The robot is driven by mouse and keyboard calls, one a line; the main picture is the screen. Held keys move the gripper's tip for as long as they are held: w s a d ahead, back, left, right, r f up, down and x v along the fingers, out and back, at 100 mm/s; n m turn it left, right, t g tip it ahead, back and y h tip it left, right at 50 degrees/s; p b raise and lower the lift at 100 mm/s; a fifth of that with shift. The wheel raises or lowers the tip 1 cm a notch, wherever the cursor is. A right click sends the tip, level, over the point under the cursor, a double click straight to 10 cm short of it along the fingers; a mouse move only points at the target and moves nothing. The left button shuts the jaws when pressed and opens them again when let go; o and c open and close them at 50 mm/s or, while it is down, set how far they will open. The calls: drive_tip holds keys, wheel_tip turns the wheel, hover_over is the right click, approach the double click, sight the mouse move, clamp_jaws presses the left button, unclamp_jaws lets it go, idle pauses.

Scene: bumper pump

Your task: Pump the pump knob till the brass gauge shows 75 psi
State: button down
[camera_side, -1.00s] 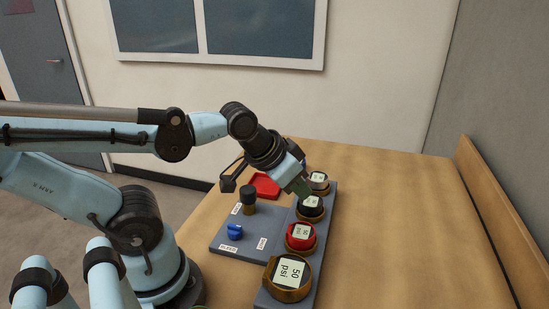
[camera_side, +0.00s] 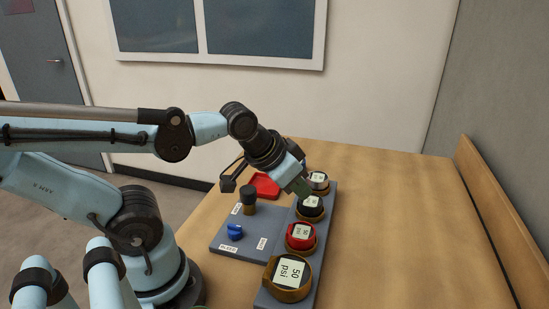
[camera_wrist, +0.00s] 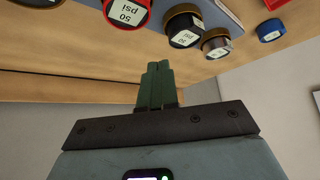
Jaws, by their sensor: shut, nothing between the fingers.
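The brass gauge (camera_side: 287,279) is at the near end of the grey panel in the side view, and its display reads 50 psi. A dark upright knob with a brass-coloured lower part (camera_side: 249,199) stands on the panel's left part. A blue knob (camera_side: 235,232) sits nearer. The small labels are too blurred to tell which is the pump knob. My gripper (camera_side: 303,188) is shut and empty, over the far end of the gauge row, right of both knobs. Its green fingertips are together in the wrist view (camera_wrist: 160,68).
A red gauge (camera_side: 300,238), a black gauge (camera_side: 311,208) and a far gauge (camera_side: 318,182) line the panel (camera_side: 213,246) behind the brass one. A red tray (camera_side: 265,185) lies beyond the dark knob. The wooden table (camera_side: 400,220) is clear to the right.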

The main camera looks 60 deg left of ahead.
drive_tip(key=shift+a, duration=0.1)
wheel_tip(320, 180, up, 5)
drive_tip(key=n, duration=0.8)
hover_over(246, 189)
drive_tip(key=shift+r+h, duration=0.1)
drive_tip(key=shift+h, duration=0.2)
drive_tip(key=shift+f, duration=4.4)
drive_tip(key=shift+f, duration=0.2)
drive_tip(key=shift+f, duration=0.25)
